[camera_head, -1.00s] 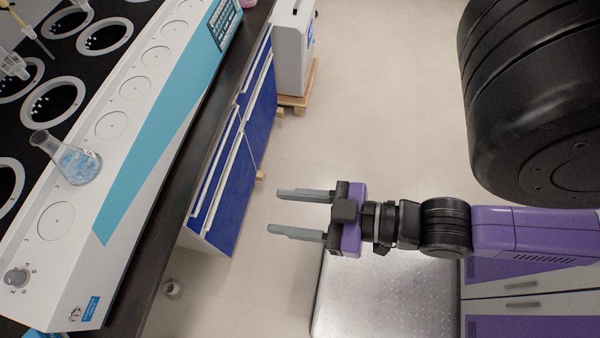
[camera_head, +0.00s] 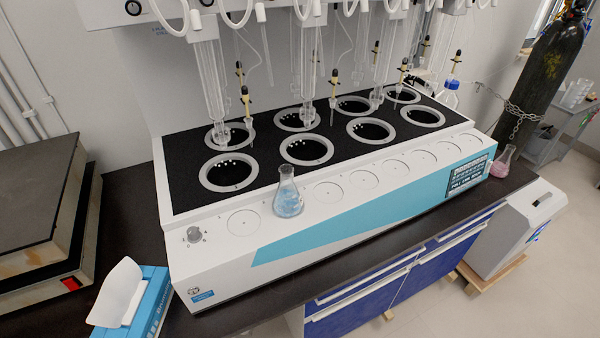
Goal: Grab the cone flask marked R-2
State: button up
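A cone flask with pale blue contents (camera_head: 288,198) stands upright on the front ledge of the white distiller (camera_head: 215,262), just right of the leftmost flat disc. A second cone flask with pink contents (camera_head: 502,163) stands on the dark bench at the distiller's right end. No R-2 mark can be read on either flask at this size. My gripper is not in view now. A second ago it was open and empty over the floor, away from both flasks.
Glass columns and tubes (camera_head: 308,70) hang over the distiller's black wells. A tissue box (camera_head: 131,296) and a hotplate-like unit (camera_head: 40,220) stand at left. A gas cylinder (camera_head: 550,80) stands at back right. The bench front edge (camera_head: 390,235) is clear.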

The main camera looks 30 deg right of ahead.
aim_at(500, 168)
jog(key=z, duration=1.45)
